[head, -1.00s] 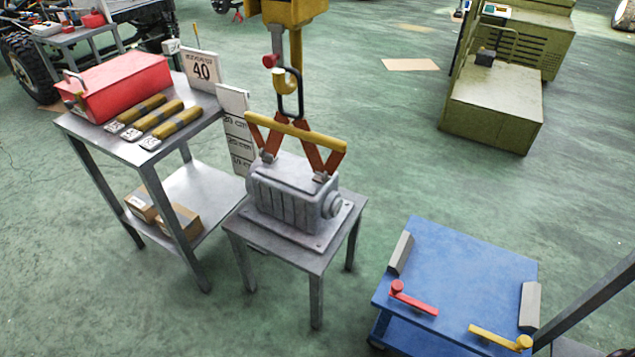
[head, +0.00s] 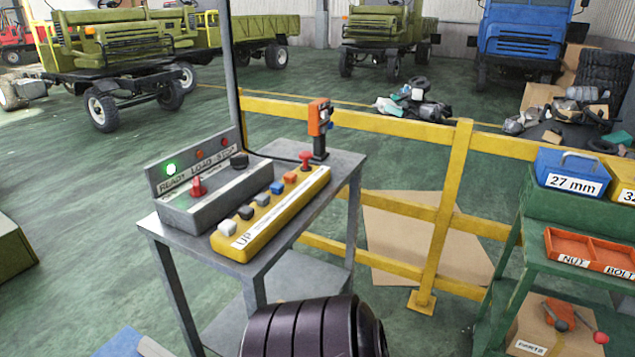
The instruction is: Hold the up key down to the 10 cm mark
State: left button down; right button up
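A yellow key box (head: 272,217) lies on a grey metal table (head: 345,180). Its label reads UP at the near left end, beside a white key (head: 227,228). Further keys run back along it: dark, grey, a blue key (head: 277,187) and an orange key (head: 290,178), then a red mushroom button (head: 306,158) at the far end. No finger shows on any key. The mark board and the hoisted load are out of view now. Neither gripper is in view; a dark rounded part of my arm shows at the bottom centre.
A grey console (head: 215,198) with READY, LOAD and STOP lamps stands behind the key box; the green lamp is lit. An orange device (head: 319,120) stands at the table's back. A yellow railing (head: 447,205) runs behind. A green rack (head: 535,250) with bins stands right.

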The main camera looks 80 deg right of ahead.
aim_at(228, 228)
jog(key=z, duration=2.5)
jog(key=j+z, duration=0.1)
